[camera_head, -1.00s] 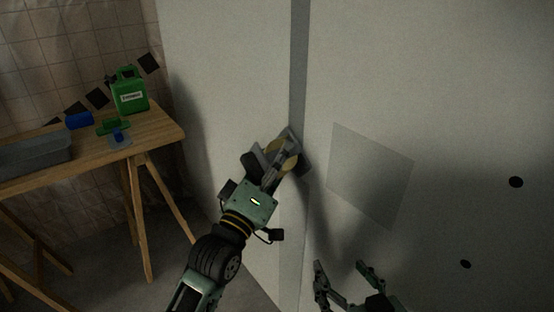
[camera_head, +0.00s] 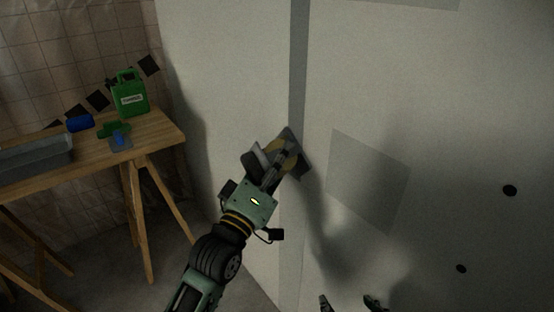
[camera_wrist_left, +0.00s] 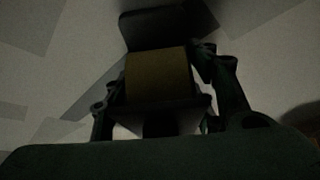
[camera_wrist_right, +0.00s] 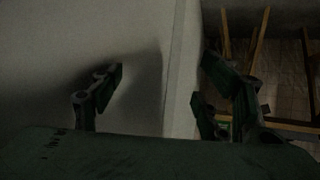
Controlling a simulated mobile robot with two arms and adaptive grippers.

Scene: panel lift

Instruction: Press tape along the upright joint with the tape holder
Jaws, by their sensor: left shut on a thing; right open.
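The upright joint (camera_head: 298,80) shows as a grey vertical strip between two pale wall panels, above and below the tape holder. The tape holder (camera_head: 291,152) has a dark plate and a yellowish roll, and it lies over the joint. My left gripper (camera_head: 276,160) is shut on it. In the left wrist view the holder's yellow-brown roll (camera_wrist_left: 158,76) sits between the fingers, with its dark plate beyond; whether the plate touches the wall is hard to tell. My right gripper (camera_head: 348,303) is open and empty at the bottom edge; its spread fingers show in the right wrist view (camera_wrist_right: 155,95).
A wooden workbench (camera_head: 160,133) stands at the left with a green canister (camera_head: 130,97), a blue roll (camera_head: 80,122), a grey tray (camera_head: 35,153) and small tools. A square patch (camera_head: 368,180) and dark round spots (camera_head: 509,190) mark the right panel.

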